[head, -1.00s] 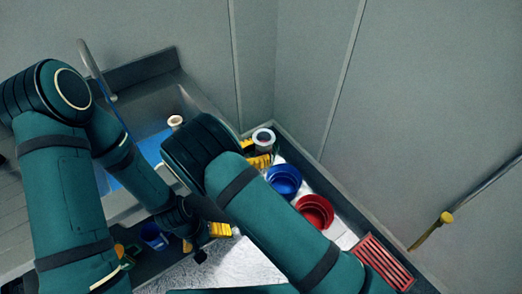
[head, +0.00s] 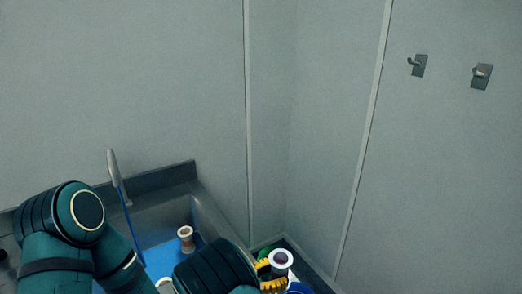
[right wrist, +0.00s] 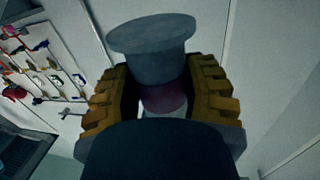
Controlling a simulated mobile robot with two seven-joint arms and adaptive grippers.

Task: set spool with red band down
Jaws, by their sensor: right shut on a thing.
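The spool with the red band (right wrist: 163,98) is in my right gripper (right wrist: 163,92). In the right wrist view its grey flange is up and slightly tilted, with a dark red band below; its lower end is hidden by my gripper body. In the head view the spool (head: 281,262) shows as a pale ring with a dark centre, beside the yellow fingers of my right gripper (head: 270,274). Whether anything supports it from below cannot be seen. My left arm is at the left; its gripper is out of view.
Another spool (head: 186,238) with a brownish middle stands in the blue-bottomed sink (head: 160,261). A pale rim (head: 165,286) shows near my right arm. A blue edge (head: 299,288) shows below the held spool. Walls meet close behind; two hooks (head: 420,66) hang at right.

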